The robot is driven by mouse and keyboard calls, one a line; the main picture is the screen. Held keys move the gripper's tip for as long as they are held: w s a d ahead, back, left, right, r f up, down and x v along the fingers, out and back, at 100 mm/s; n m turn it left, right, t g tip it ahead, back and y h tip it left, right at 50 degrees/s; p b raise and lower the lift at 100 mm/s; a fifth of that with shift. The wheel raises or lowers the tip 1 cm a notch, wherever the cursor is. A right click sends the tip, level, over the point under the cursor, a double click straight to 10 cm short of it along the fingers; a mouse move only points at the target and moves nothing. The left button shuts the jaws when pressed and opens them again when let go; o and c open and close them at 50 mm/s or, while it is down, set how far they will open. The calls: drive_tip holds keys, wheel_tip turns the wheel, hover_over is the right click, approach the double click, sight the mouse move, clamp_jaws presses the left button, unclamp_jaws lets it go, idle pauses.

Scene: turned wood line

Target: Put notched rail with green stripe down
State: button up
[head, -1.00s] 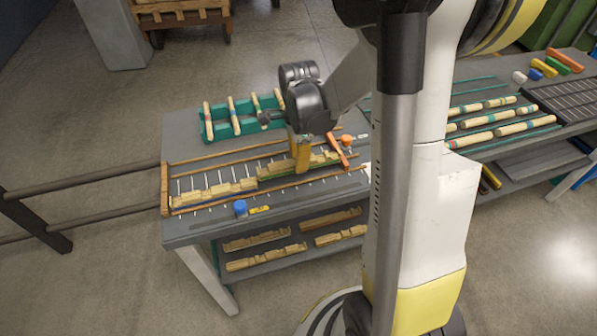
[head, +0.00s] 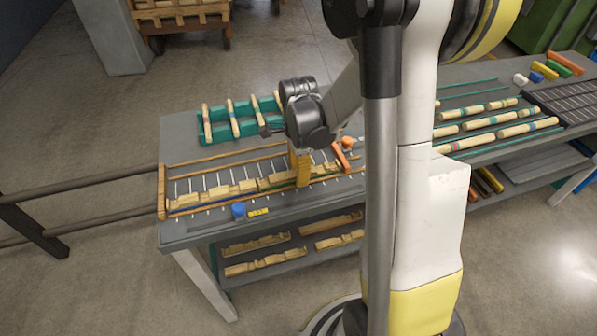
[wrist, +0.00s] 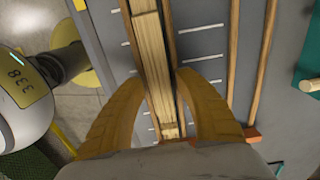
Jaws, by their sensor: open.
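The notched rail with green stripe (head: 278,180) is pale wood and lies along the slatted rack on the table, end to end with another notched rail (head: 215,193) on its left. A bit of green shows low by its right part; the stripe itself is hard to make out. My gripper (head: 302,182) is over the rail, with yellow fingers reaching down around its middle. In the wrist view, the open fingers (wrist: 162,78) stand on either side of the rail (wrist: 152,60), with gaps beside it. My fingers hide part of the rail in the head view.
A blue cap-like object (head: 239,210) and a yellow block (head: 259,212) are at the table's front edge. An orange piece (head: 341,156) lies right of my gripper. A green holder (head: 245,127) with striped spindles stands behind. More notched rails (head: 264,262) lie on the lower shelf.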

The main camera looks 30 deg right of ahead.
wheel_tip(320, 180, up, 12)
drive_tip(key=p, duration=0.5)
drive_tip(key=s+a+r+n+t, duration=0.3)
drive_tip(key=s+a+r+n, duration=0.2)
drive_tip(key=n, duration=0.5)
drive_tip(key=s+a+r+n+t, duration=0.4)
drive_tip(key=a+n, duration=0.4)
drive_tip(key=n, duration=0.3)
drive_tip(key=shift+s+a+r, duration=0.25)
drive_tip(key=shift+s+r, duration=0.25)
drive_tip(key=shift+s, duration=0.4)
